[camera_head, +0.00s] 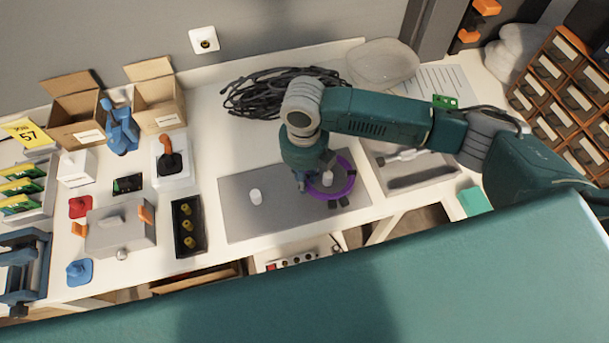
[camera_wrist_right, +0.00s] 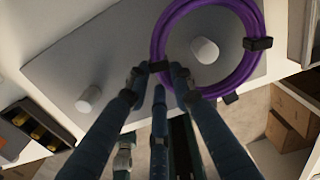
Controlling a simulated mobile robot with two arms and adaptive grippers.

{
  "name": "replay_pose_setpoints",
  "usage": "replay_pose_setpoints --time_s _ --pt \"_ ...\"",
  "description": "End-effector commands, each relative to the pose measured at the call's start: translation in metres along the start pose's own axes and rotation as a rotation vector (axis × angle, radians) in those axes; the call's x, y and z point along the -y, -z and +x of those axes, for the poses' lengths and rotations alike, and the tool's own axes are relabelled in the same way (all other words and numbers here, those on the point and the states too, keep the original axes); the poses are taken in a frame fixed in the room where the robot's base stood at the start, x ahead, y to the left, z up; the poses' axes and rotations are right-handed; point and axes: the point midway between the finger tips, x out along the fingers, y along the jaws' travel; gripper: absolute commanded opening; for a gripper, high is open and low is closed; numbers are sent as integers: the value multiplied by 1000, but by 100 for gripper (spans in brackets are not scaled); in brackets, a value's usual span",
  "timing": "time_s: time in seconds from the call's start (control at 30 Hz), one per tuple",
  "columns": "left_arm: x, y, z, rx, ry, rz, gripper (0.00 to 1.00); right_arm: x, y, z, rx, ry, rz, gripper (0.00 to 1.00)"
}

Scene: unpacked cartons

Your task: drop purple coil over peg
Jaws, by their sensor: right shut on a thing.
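The purple coil (camera_head: 347,190) is a ring with black bands, over the right part of a grey board (camera_head: 236,222). My right gripper (camera_head: 304,180) is shut on the coil's left side. In the right wrist view, my right gripper (camera_wrist_right: 160,76) pinches the purple coil (camera_wrist_right: 243,93) near a black band. A white peg (camera_head: 328,179) shows inside the ring, and also in the wrist view (camera_wrist_right: 204,50). I cannot tell how high the coil is above the board. A second white peg (camera_head: 255,197) stands bare at the left. My left gripper is not in view.
Black cables (camera_head: 262,95) lie behind the board, near a clear bowl (camera_head: 382,63). A black tray with yellow parts (camera_head: 177,241) and a grey box (camera_head: 118,236) stand left. A grey tray (camera_head: 440,172) lies right. The board between the pegs is clear.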

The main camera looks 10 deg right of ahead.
Motion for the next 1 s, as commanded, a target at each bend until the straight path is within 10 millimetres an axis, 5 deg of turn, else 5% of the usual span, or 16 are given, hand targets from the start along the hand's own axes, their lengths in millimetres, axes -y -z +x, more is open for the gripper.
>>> replay_pose_setpoints --time_s 0.77,0.8,0.9,1.0 --pt "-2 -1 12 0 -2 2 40 0 -1 23 1 0 0 0" --pt "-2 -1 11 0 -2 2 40 0 -1 23 2 0 0 26" --pt "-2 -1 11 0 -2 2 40 0 0 22 1 0 0 44" --pt "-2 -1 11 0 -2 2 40 0 0 23 1 0 0 44"
